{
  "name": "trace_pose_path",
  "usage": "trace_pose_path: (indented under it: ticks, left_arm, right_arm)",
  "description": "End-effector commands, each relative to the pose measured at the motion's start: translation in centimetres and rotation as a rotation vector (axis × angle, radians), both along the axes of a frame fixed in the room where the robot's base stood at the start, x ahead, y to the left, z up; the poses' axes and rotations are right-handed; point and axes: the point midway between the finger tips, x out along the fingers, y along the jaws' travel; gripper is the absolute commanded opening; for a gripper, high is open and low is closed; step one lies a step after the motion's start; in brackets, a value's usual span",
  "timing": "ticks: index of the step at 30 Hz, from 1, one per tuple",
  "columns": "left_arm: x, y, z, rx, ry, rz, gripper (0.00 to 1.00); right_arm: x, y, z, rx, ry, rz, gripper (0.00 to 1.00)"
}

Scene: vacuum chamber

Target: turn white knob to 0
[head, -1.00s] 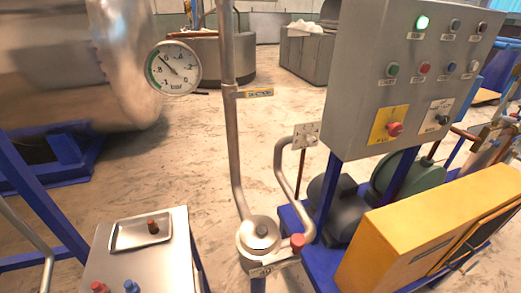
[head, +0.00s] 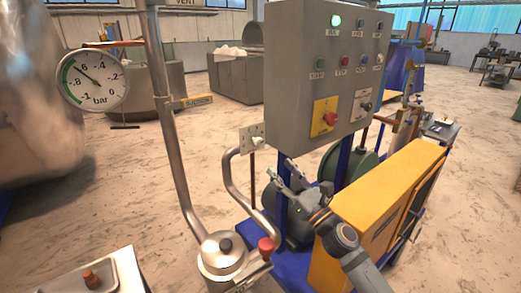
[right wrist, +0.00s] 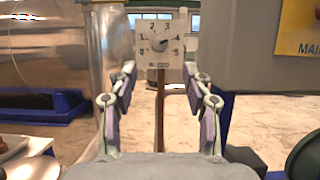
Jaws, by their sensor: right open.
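A small white dial plate (head: 252,137) stands on a thin brown post left of the grey control cabinet. In the right wrist view the plate (right wrist: 159,38) faces me, with numbers running from 0 at lower left to 5 at lower right. A small knob (right wrist: 160,44) sits at its centre. The knob's pointer seems turned to the right, near 4, but is too small to read surely. My right gripper (head: 301,180) is open and empty, in front of the cabinet's lower part. In the right wrist view its fingers (right wrist: 159,76) stand apart, below and either side of the plate, not touching it.
The grey cabinet (head: 290,95) carries a lit green lamp, buttons and two rotary switches. A yellow box (head: 390,190) stands beside my right arm. Bent steel pipes (head: 172,140) and a round pressure gauge (head: 92,80) are to the left.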

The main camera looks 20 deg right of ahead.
Motion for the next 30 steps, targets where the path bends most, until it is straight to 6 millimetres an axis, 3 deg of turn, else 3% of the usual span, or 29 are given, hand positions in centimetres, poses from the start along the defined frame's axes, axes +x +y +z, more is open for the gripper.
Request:
trace_pose_path:
  ticks: [5, 9, 13, 19, 28, 30]
  left_arm:
    - [-0.1, -0.8, 2.9, -0.009, 0.002, 0.003, 0.00]
    - [-0.2, -0.8, 5.4, -0.009, 0.002, 0.003, 0.00]
    - [-0.2, -0.7, 6.5, -0.008, 0.003, 0.002, 0.00]
    - [-0.2, -0.5, 7.2, -0.006, 0.003, 0.002, 0.00]
    - [-0.2, -0.4, 7.1, -0.005, 0.003, 0.002, 0.00]
    - [-0.2, -0.4, 7.1, -0.005, 0.003, 0.002, 0.00]
  right_arm:
    - [1.6, 0.4, 1.7, 0.006, -0.002, -0.006, 0.50]
    - [4.3, 1.4, 2.9, 0.006, -0.001, -0.004, 0.50]
    - [6.6, 2.3, 3.5, 0.001, -0.001, -0.003, 0.50]
    - [8.7, 3.1, 4.0, -0.003, 0.000, -0.002, 0.50]
    - [9.1, 3.3, 3.9, -0.005, 0.001, -0.003, 0.50]
    - [9.1, 3.2, 3.9, -0.005, 0.001, -0.003, 0.43]
